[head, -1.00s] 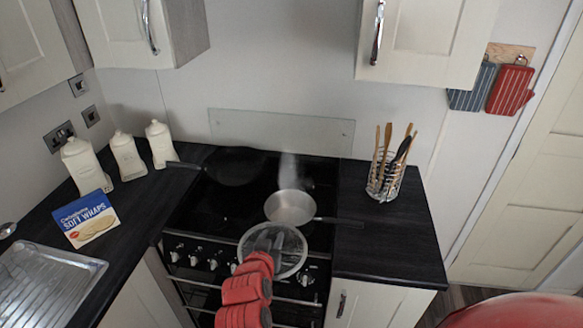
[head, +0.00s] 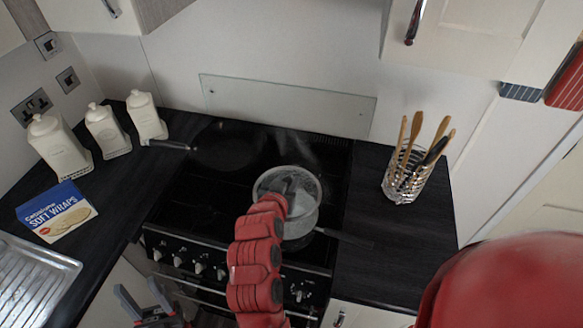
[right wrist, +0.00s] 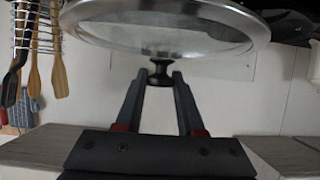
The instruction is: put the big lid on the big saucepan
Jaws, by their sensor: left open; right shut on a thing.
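The big lid (head: 268,182), clear glass with a metal rim, is held over the hob. My right gripper (right wrist: 160,78) is shut on its dark knob; the lid (right wrist: 215,35) fills the top of the right wrist view, which looks upside down. The big saucepan (head: 304,228) is grey metal and stands on the hob with its dark handle to the right. The lid overlaps it in the head view, shifted up and left, hiding much of its opening. I cannot tell the gap between them. My left gripper (head: 138,289) is open and empty at the lower left, before the oven.
A dark frying pan (head: 222,145) sits at the back left of the hob (head: 200,205). A utensil holder (head: 405,180) stands on the right counter. White canisters (head: 105,130) and a soft wraps box (head: 58,212) stand on the left. A glass splashback (head: 285,103) is behind.

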